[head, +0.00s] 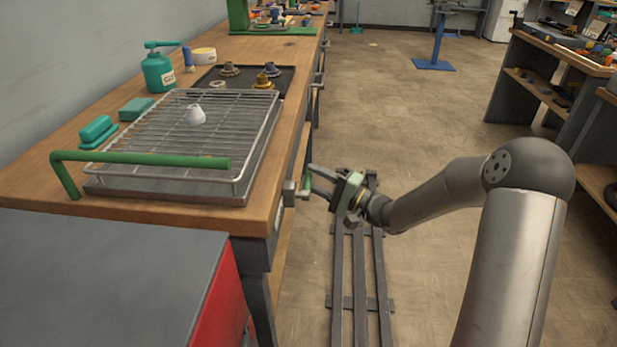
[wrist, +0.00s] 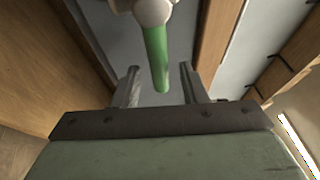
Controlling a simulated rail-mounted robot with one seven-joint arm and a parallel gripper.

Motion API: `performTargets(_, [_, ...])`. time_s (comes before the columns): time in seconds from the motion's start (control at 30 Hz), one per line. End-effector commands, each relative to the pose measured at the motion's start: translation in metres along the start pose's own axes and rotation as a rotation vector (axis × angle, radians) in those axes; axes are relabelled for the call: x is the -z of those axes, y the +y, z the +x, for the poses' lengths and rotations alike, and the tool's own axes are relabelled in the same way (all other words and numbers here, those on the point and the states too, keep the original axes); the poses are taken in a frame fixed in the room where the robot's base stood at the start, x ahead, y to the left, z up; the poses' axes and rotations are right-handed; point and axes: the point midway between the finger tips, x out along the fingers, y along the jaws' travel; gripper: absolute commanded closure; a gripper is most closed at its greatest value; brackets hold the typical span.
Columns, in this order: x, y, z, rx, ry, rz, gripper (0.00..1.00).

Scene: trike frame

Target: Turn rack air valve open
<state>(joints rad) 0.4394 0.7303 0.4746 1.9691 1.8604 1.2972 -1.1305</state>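The air valve (head: 289,193) is on the bench's right side, below the top; its pale grey body also shows at the top of the wrist view (wrist: 150,10). Its green lever handle (wrist: 156,58) hangs lengthwise in the wrist view, and a short green piece of it (head: 306,178) shows in the head view. My gripper (head: 312,180) is beside the bench, pointing left at the lever. In the wrist view its fingers (wrist: 159,76) are open, with the lever's free end between them and gaps on both sides. I see no contact.
The wooden bench (head: 262,208) bounds the space on the left. A red cabinet (head: 222,305) stands in front. Floor rails (head: 360,270) run below my gripper.

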Motion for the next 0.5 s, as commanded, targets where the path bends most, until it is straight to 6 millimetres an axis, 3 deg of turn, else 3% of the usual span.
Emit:
performTargets(0.2, [0.000, 0.000, 0.020, 0.000, 0.000, 0.000, 0.61])
performTargets(0.5, [0.000, 0.000, 0.023, -0.001, 0.001, 0.000, 0.61])
